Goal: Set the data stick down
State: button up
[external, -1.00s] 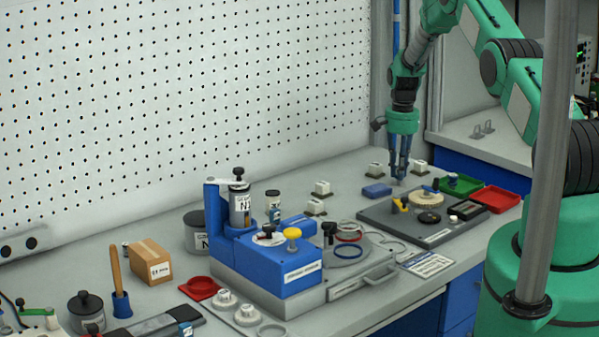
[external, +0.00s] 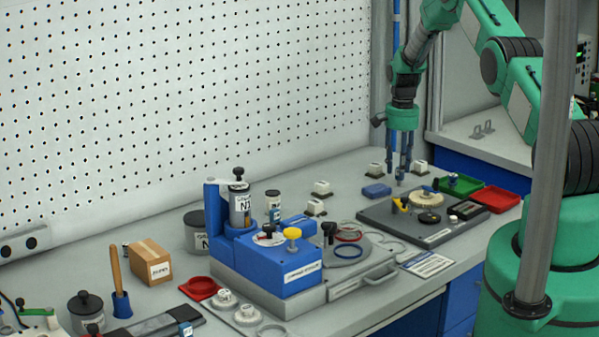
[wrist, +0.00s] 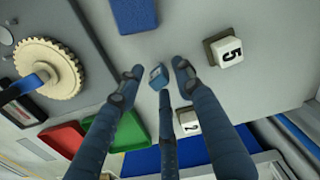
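The data stick appears to be the small blue piece (wrist: 155,77) between my fingertips in the wrist view. My gripper (wrist: 157,76) has its fingers spread, with a gap between the stick and both the left and right fingertips. The third finger overlaps the stick's lower side in the picture, and I cannot tell whether it touches. In the external view my gripper (external: 400,172) points straight down, low over the bench, just behind the dark plate. The stick is too small to make out clearly there, and its exact contact with the bench is hard to see.
A blue block (external: 376,191) lies left of my gripper. White numbered blocks (wrist: 229,51) stand nearby on the grey bench. The dark plate (external: 438,237) with a cream gear (wrist: 50,70) is close in front. Green (external: 461,186) and red (external: 496,198) trays lie to the right.

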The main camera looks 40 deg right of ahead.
notch_tip(320, 180, up, 11)
dwell(0.5)
dwell(0.6)
